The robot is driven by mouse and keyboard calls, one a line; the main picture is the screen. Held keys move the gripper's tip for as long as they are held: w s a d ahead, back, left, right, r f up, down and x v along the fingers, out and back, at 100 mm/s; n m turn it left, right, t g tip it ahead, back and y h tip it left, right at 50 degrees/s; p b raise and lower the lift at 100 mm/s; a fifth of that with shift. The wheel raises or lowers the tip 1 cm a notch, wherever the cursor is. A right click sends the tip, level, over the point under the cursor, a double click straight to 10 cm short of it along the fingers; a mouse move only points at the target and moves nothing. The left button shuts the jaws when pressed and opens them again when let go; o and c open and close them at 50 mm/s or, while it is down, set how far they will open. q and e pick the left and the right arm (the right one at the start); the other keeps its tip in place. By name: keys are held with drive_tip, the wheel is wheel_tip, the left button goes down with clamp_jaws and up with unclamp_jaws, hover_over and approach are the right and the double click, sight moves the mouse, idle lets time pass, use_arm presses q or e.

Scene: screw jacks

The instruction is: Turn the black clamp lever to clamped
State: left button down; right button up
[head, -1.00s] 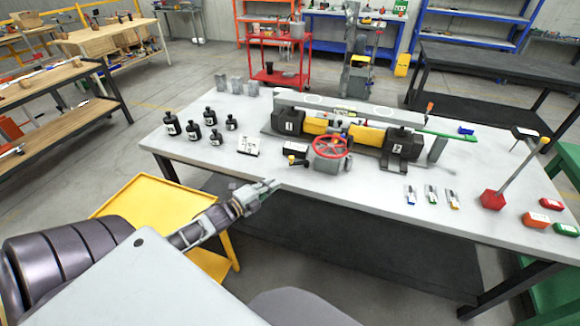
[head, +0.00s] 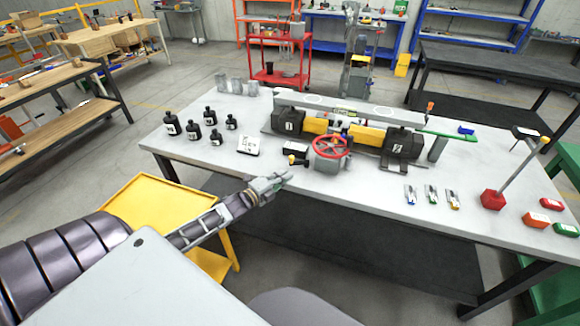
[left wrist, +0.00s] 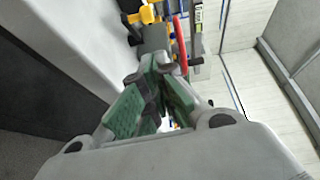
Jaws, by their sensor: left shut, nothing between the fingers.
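The screw jack unit has a red handwheel (head: 331,147) on a grey housing (head: 327,162), near the front edge of the table. A short black part with a yellow piece (head: 297,161) sticks out to the left of the housing. It looks like the clamp lever, but its setting is too small to tell. My left gripper (head: 286,178) is shut and empty, just in front of and below this part, apart from it in the head view. In the left wrist view, the green-padded fingers (left wrist: 156,88) point toward the grey housing and the yellow piece (left wrist: 147,14). My right gripper is out of view.
Black end blocks (head: 403,144) and yellow bars stand behind the handwheel. Several black bottles (head: 194,131) stand at left. A red-based post (head: 493,199) and small tools lie at right. A yellow cart (head: 160,203) stands beside the table.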

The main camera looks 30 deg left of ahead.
use_arm(q)
drive_tip(key=shift+x, duration=1.75)
drive_tip(key=shift+w+a+f, duration=0.1)
drive_tip(key=shift+w+a, duration=0.45)
drive_tip(key=shift+w, duration=0.25)
drive_tip(key=shift+w+a, duration=0.55)
drive_tip(key=shift+w, duration=0.25)
drive_tip(key=shift+a+h, duration=0.15)
drive_tip(key=shift+h, duration=0.15)
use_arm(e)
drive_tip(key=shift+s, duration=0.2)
